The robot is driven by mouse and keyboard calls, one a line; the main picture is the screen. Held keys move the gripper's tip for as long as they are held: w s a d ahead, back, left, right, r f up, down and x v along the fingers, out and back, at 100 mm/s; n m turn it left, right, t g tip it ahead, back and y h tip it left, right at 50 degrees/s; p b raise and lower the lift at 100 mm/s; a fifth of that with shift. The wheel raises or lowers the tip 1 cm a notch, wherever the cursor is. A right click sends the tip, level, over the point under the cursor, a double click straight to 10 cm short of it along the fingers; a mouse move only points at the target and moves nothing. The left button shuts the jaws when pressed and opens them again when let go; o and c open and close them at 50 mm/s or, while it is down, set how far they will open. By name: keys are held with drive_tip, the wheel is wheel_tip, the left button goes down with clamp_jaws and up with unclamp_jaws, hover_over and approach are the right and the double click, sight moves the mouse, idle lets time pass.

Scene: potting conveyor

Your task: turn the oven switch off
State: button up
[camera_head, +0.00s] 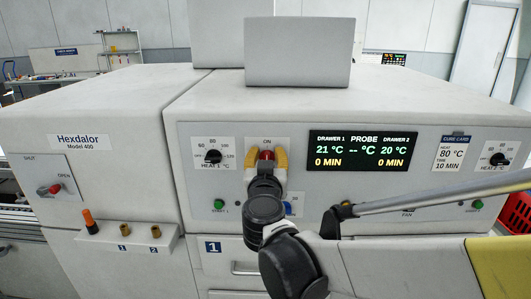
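The oven switch (266,154) has a red tip and sits on a light plate marked ON, on the front panel of the large white oven (340,112). Its red part shows just under the ON mark; the lower part of the plate is hidden behind my gripper. My gripper (267,157) is at the panel with its two yellow fingers apart, one on each side of the red tip. A narrow gap seems to show beside the tip, so the gripper looks open around it. I cannot tell whether either finger touches the switch.
The HEAT 1 dial (213,156) is left of the switch, with a green button (219,204) below. A display (362,150) is to the right. A blue button (288,208) is partly hidden by my arm. A shelf (128,238) with an orange-topped piece stands lower left.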

clamp_jaws()
drive_tip(key=shift+n, duration=0.4)
drive_tip(key=n, duration=0.3)
drive_tip(key=shift+a+n+p, duration=0.3)
drive_tip(key=shift+a, duration=0.05)
drive_tip(key=n, duration=0.4)
drive_tip(key=shift+a+f+n, duration=0.2)
drive_tip(key=shift+a+n, duration=0.1)
drive_tip(key=n, duration=0.4)
drive_tip(key=shift+a+f+n, duration=0.2)
drive_tip(key=shift+f+n, duration=0.1)
drive_tip(key=shift+f, duration=0.05)
drive_tip(key=shift+f+n, duration=0.15)
drive_tip(key=shift+n, duration=0.9)
drive_tip(key=shift+f+n, duration=0.15)
drive_tip(key=shift+n, duration=0.9)
